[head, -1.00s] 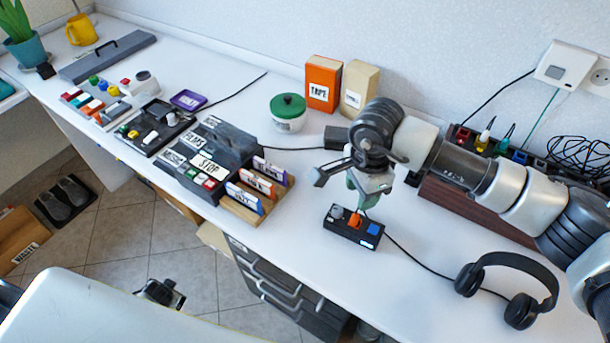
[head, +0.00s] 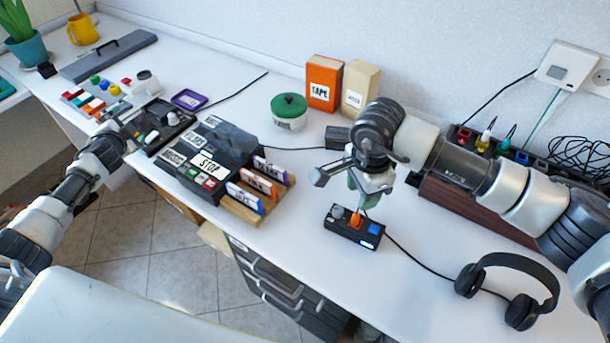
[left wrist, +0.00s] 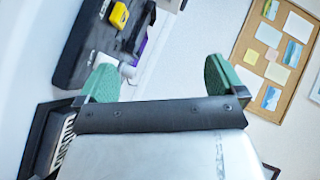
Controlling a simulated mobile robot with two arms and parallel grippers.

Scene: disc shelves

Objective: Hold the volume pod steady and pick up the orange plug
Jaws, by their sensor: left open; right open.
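A small black pod (head: 341,223), which I take for the volume pod, lies on the white desk with a grey knob, an orange plug (head: 355,221) and a blue block on top. My right gripper (head: 361,204) is open, its green fingers pointing down just above the orange plug; whether they touch it or straddle it I cannot tell. My left gripper (left wrist: 160,84) is open and empty. In the head view its arm reaches in from the left, near the black control panel (head: 150,140), far from the pod.
A dark box with a STOP label (head: 230,140) and a wooden rack of labelled discs (head: 268,203) stand left of the pod. Headphones (head: 520,310) lie to the right. A green-lidded pot (head: 289,112) stands behind. Bare desk surrounds the pod; a cable leaves it rightward.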

